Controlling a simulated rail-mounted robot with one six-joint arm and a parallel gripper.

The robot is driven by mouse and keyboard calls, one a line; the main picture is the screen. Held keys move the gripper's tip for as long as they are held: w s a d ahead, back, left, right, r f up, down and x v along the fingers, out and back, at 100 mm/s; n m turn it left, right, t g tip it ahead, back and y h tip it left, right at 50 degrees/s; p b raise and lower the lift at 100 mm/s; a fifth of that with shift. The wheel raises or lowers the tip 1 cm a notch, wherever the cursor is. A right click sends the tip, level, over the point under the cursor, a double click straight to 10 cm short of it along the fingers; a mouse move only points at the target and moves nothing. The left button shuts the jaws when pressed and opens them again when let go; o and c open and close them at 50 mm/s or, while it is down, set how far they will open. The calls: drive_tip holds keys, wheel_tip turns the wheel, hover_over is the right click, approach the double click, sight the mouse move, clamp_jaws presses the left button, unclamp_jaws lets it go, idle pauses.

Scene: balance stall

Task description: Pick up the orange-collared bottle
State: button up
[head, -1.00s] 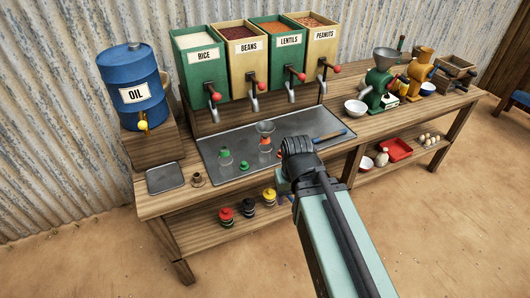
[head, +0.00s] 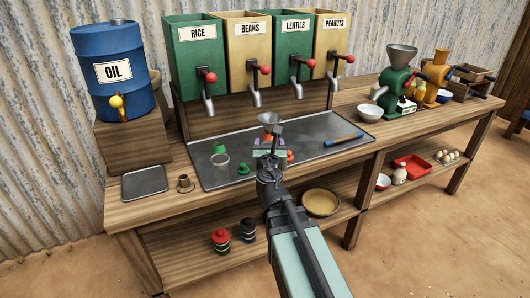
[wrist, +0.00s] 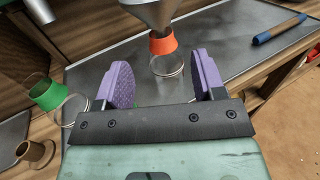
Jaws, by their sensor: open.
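The orange-collared bottle (wrist: 163,45) is clear, with an orange band at its neck and a grey metal funnel (wrist: 155,13) on top. It stands on the metal tray on the counter. My gripper (wrist: 167,80) is open, with its two purple pads apart and nothing between them. In the wrist view the bottle is just beyond the pads, about centred on the gap. In the head view my gripper (head: 269,153) is in front of the bottle and hides most of it; the funnel (head: 270,119) shows above.
A green-collared bottle (wrist: 48,92) stands to the left. A green cap (head: 243,169) and a red cap (head: 290,156) are near my gripper on the tray (head: 325,128). A blue-handled tool (head: 343,139) lies at right. Dispensers with spouts (head: 226,98) overhang behind.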

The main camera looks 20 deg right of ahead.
sight(269, 132)
drive_tip(key=x, duration=1)
drive_tip(key=shift+s, duration=0.1)
drive_tip(key=shift+c, duration=0.4)
clamp_jaws()
